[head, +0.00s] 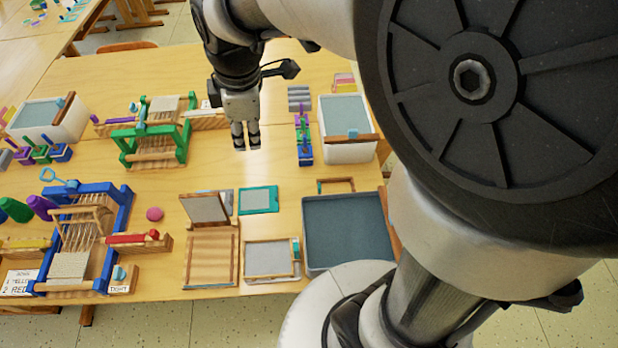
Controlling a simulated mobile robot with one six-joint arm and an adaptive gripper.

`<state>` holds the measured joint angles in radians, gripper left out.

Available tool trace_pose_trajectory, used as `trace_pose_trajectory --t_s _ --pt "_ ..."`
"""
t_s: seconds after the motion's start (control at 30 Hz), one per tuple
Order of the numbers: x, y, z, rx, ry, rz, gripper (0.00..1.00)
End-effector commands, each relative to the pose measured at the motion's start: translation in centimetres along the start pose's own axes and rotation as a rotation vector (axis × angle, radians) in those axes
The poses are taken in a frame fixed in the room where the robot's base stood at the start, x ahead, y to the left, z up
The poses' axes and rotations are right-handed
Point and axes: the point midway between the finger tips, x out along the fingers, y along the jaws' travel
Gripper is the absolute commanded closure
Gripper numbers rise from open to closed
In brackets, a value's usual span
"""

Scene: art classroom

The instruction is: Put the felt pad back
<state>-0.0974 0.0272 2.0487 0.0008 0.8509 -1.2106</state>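I cannot tell for sure which thing is the felt pad. A flat grey pad with a teal border (259,200) lies on the table in the middle. Below it, a wooden-framed grey panel (269,258) lies flat. To the left, a hinged wooden frame (211,258) stands open with a grey panel (205,208) tilted up at its back. My gripper (246,140) points down above the table, beyond the teal-bordered pad. Its two fingers are close together, with nothing visible between them; how far they are open is too small to tell.
A large grey-blue tray (345,268) lies at front right. A green loom (155,130) and a blue loom (85,240) stand left, with a pink ball (154,214) nearby.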

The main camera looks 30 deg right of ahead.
Motion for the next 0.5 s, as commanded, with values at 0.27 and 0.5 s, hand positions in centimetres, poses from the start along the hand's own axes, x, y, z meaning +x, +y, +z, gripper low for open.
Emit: trace_pose_trajectory --t_s 0.27,0.5 --pt "-6.9 -9.3 5.3 0.740 0.065 0.104 0.74" --pt "-7.6 -15.1 7.9 1.188 0.132 0.142 0.74"
